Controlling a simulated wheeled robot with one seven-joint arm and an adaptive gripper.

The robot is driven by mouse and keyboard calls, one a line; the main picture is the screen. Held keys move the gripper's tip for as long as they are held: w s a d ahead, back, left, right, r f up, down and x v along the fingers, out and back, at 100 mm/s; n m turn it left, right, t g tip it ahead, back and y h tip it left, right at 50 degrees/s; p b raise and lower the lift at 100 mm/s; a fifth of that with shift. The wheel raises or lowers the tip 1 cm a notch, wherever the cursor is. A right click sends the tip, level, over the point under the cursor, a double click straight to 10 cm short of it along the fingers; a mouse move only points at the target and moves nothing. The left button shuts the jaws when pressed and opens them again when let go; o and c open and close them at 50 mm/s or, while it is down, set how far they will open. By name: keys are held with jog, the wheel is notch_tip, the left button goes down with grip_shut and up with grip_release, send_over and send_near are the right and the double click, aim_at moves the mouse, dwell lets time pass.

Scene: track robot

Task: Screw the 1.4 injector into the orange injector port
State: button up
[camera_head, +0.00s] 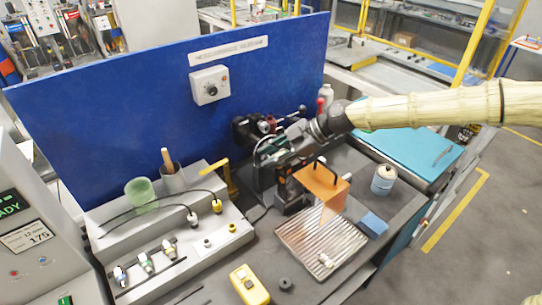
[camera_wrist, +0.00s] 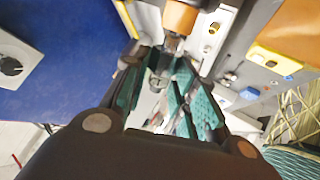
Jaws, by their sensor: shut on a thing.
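My gripper (camera_head: 272,147) reaches in from the right, in front of the blue panel and behind the orange plate. In the wrist view its green-padded fingers (camera_wrist: 166,78) are shut on a small metallic piece, the injector (camera_wrist: 173,42), mostly hidden between the pads. An orange cylindrical port (camera_wrist: 180,17) sits just beyond the fingertips, roughly in line with the injector. I cannot tell whether the injector touches the port or is threaded in. Its size marking is not readable.
An orange plate (camera_head: 320,182) stands right of my gripper, above a ribbed metal tray (camera_head: 322,243). The blue panel (camera_head: 150,95) closes off the back.

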jog(key=shift+w+d+f, duration=0.3)
jog(key=shift+d+f, duration=0.15)
jog(key=shift+f, duration=0.05)
jog(key=o, duration=1.1)
jog(key=v, duration=1.2)
